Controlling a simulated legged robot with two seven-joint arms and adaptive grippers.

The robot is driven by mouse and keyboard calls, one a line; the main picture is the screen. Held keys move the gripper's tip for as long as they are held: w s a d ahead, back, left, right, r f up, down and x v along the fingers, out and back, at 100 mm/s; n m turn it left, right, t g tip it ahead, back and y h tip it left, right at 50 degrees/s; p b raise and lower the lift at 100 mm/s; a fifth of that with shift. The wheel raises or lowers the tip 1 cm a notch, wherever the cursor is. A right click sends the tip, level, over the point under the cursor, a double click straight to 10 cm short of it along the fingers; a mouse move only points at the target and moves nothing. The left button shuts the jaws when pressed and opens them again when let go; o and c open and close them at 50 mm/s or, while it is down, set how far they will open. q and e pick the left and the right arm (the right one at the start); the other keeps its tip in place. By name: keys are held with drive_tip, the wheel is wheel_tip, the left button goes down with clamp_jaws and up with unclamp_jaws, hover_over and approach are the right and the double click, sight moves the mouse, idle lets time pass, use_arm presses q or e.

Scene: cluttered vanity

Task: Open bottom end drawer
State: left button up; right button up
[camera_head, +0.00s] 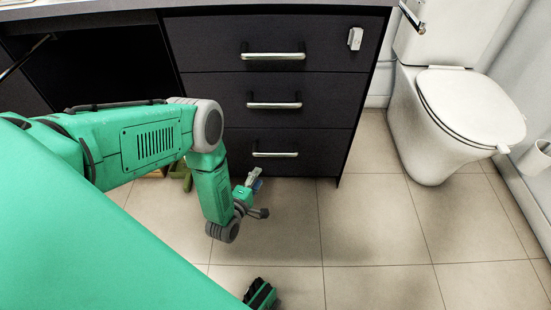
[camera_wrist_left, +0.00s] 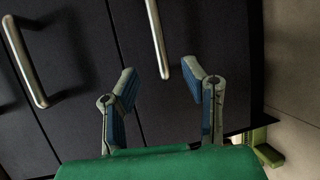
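The bottom end drawer (camera_head: 310,146) is the lowest of three dark drawers and looks shut. Its silver bar handle (camera_head: 275,154) runs level across its front. In the left wrist view the handle (camera_wrist_left: 157,36) appears tilted, its near end between my fingertips. My left gripper (camera_head: 254,180) is low in front of this drawer, below the handle. In the wrist view the left gripper (camera_wrist_left: 159,70) is open, with its two blue-padded fingers apart and nothing between them touching. How far the fingers are from the handle is hard to tell.
The middle drawer handle (camera_head: 274,105) and top drawer handle (camera_head: 273,56) are above. A toilet (camera_head: 440,120) stands to the right. Green items (camera_head: 180,174) lie on the floor by the cabinet, left of my gripper. The tiled floor (camera_head: 370,220) ahead of the drawers is clear.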

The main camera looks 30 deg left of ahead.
sight(274, 156)
use_arm(q)
drive_tip(key=b+x, duration=0.1)
drive_tip(key=x, duration=0.3)
drive_tip(key=b+x, duration=0.2)
drive_tip(key=x, duration=0.2)
drive_tip(key=b+x, duration=0.2)
drive_tip(key=x, duration=0.3)
drive_tip(key=shift+d+r, duration=0.15)
drive_tip(key=shift+d, duration=0.15)
drive_tip(key=shift+w+a, duration=0.2)
drive_tip(key=shift+w, duration=0.2)
drive_tip(key=shift+c, duration=0.3)
drive_tip(key=shift+d, duration=0.1)
clamp_jaws()
